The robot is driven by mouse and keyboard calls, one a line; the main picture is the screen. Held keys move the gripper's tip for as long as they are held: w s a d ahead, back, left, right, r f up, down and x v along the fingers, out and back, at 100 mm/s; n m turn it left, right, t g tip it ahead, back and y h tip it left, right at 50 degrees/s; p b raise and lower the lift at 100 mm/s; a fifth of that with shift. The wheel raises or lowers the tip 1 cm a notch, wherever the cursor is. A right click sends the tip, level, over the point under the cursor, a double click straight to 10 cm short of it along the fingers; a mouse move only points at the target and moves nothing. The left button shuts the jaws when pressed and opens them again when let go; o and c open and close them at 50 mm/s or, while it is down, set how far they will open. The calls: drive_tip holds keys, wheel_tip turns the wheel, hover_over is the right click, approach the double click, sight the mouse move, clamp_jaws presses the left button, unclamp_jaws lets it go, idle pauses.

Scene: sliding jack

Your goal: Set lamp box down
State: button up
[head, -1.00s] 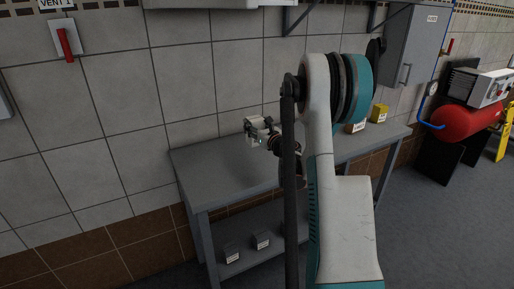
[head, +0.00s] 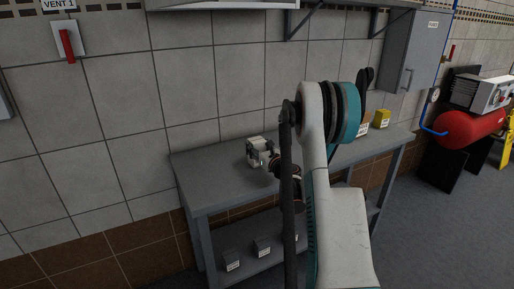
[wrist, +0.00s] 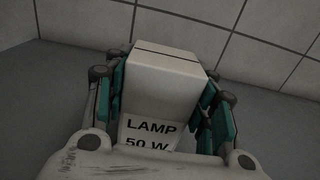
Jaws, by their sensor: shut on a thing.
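The lamp box (wrist: 165,80) is a pale box labelled "LAMP 50 W". In the wrist view it sits between the teal finger pads of my gripper (wrist: 165,105), which is shut on its two sides. In the head view my gripper (head: 261,152) is low over the left part of the grey table (head: 207,187), and the pale box (head: 256,142) shows small at it. I cannot tell whether the box's underside touches the tabletop. My arm hides the middle of the table.
Two grey boxes (head: 232,260) (head: 262,246) are on the lower shelf. A tiled wall (head: 120,110) rises behind. Tabletop left of my gripper is clear.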

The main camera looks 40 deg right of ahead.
drive_tip(key=o, duration=1.1)
drive_tip(key=shift+r, duration=0.1)
drive_tip(key=p+v, duration=0.1)
drive_tip(key=v, duration=1.1)
drive_tip(key=shift+p, duration=0.4)
